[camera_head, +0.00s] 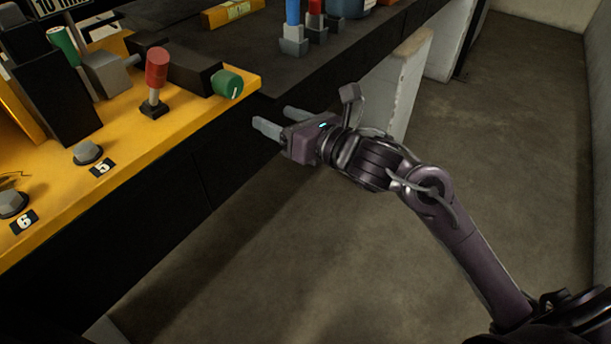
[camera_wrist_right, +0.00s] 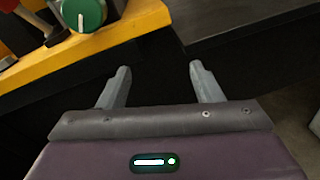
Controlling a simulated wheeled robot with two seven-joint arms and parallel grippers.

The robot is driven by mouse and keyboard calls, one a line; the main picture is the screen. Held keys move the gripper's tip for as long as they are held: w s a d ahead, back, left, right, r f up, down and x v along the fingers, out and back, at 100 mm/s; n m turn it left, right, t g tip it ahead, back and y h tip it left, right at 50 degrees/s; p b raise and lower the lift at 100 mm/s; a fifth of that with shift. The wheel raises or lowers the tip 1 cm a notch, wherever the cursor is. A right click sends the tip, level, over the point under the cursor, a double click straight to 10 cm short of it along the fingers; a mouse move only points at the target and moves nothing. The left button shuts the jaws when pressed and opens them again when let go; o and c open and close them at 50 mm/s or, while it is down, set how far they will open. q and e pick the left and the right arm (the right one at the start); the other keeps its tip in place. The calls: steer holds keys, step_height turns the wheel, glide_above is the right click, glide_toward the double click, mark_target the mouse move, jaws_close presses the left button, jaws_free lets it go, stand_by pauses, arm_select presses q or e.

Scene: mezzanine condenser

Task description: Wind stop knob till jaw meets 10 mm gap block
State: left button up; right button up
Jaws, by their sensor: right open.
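A green knob (camera_head: 227,84) with a white mark sits on the end of a dark block (camera_head: 182,72) on the yellow fixture plate (camera_head: 140,140). The knob also shows at the top left of the right wrist view (camera_wrist_right: 83,14), cut by the frame edge. My right gripper (camera_head: 273,116) is open and empty, just off the plate's edge, to the right of and below the knob in the head view, apart from it. Its two fingers show in the wrist view (camera_wrist_right: 160,72) with nothing between them. I cannot clearly make out the jaw or the gap block. My left gripper is not in view.
A red-capped post (camera_head: 157,75) stands beside the dark block. Grey bolt heads (camera_head: 87,152) with number tags 5 and 6 sit nearer. Blue and red handled items (camera_head: 293,30) and a yellow labelled block (camera_head: 232,10) are on the dark bench. The floor at right is clear.

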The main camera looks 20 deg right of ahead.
steer(key=w+d+f+m+g+h+b, duration=0.1)
steer(key=f+m, duration=0.4)
steer(key=f, duration=0.5)
steer(key=w+d+f+m+h+b, duration=0.1)
steer(key=d+f+m, duration=0.4)
steer(key=f, duration=0.6)
steer(key=shift+w+m+g+h, duration=0.45)
steer(key=shift+w+h, duration=0.25)
steer(key=shift+w, duration=0.65)
